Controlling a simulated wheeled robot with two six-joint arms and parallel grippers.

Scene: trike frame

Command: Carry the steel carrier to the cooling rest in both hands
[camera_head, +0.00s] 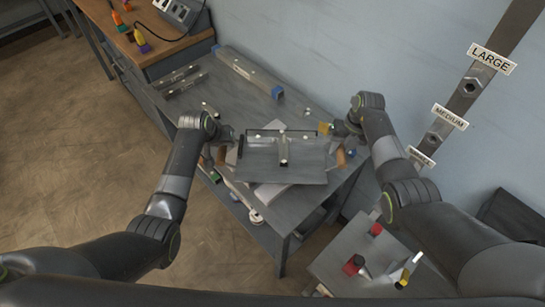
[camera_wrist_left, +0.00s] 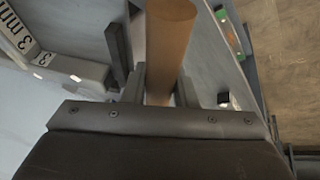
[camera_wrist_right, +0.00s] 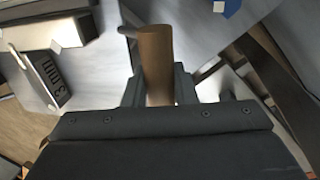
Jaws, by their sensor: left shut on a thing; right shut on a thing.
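The steel carrier (camera_head: 305,174) is a flat grey tray with a raised dark rim at the back, held over the grey workbench. A T-shaped metal piece (camera_head: 283,150) lies on it. My left gripper (camera_head: 231,135) is at its left end, shut on a brown round handle (camera_wrist_left: 168,40). My right gripper (camera_head: 332,128) is at its right end, shut on the other brown handle (camera_wrist_right: 155,50). The carrier looks roughly level. It hides part of the bench below, and I cannot tell whether it touches anything there. I cannot make out the cooling rest for certain.
The grey workbench (camera_head: 297,208) has a long metal bar with a blue end (camera_head: 250,72) at the back. A block marked 3 mm (camera_wrist_right: 45,75) shows below the right wrist. A lower table (camera_head: 335,262) at front right holds red and yellow items. A wall stands behind.

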